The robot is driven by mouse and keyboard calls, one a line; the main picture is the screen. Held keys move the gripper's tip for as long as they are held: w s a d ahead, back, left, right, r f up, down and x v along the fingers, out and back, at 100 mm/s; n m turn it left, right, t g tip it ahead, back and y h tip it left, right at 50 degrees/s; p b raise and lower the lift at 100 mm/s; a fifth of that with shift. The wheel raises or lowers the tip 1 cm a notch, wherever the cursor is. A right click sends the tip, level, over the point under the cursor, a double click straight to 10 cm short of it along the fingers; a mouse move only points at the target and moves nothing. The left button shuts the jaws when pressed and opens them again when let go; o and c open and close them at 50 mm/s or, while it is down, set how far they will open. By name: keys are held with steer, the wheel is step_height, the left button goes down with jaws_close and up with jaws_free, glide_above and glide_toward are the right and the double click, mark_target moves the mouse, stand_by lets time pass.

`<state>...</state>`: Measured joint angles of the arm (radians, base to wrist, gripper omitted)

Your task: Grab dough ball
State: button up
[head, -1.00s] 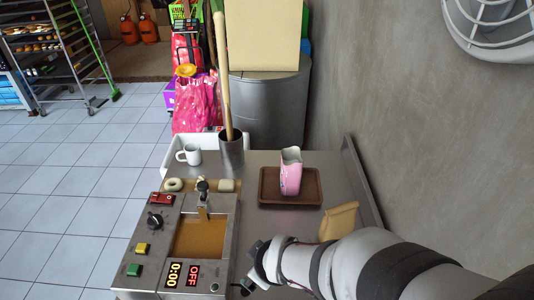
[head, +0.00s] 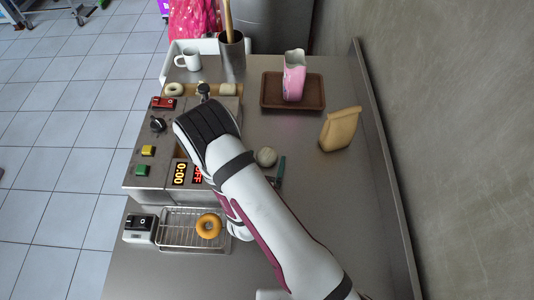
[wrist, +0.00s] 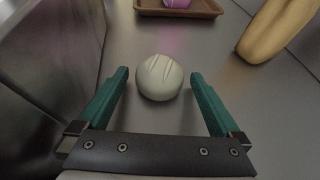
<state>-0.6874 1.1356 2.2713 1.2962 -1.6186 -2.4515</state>
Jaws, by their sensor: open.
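The dough ball (head: 266,157) is pale and round, on the steel counter to the right of the fryer. In the wrist view the dough ball (wrist: 159,77) shows a few scored lines on top. My gripper (wrist: 159,75) is open, its two teal fingers pointing at the ball from either side, with gaps between each finger and the ball. In the head view my arm hides most of the gripper; one teal finger shows just right of the ball.
The fryer (head: 150,180) stands left of the ball. A paper bag (head: 340,130) and a brown tray (head: 316,104) with a pink carton (head: 294,78) are beyond it. A wire rack (head: 176,235) with a doughnut (head: 208,226) is nearer. Counter on the right is free.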

steer(key=shift+w+f, duration=0.1)
steer(key=shift+w, duration=0.15)
steer(key=c, duration=1.3)
